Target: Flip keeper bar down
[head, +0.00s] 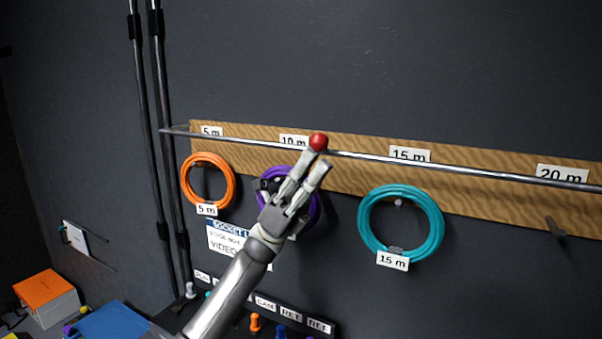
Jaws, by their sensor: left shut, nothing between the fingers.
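The keeper bar (470,170) is a thin metal rod running across the front of the wooden board (350,145), above the hanging coils. Its left end bends back toward the board. A red ball knob (318,142) sits on the bar near the 10 m label. My left gripper (315,160) reaches up from below, with its fingertips just under the knob. It is shut with nothing held; I cannot tell whether it touches the knob or bar. It partly hides the purple coil (312,212). My right gripper is not in view.
An orange coil (208,181) and a teal coil (401,224) hang from the board; the 20 m peg (555,228) is bare. Two vertical poles (160,110) stand at left. A labelled panel with coloured plugs (255,322) and an orange box (46,292) are below.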

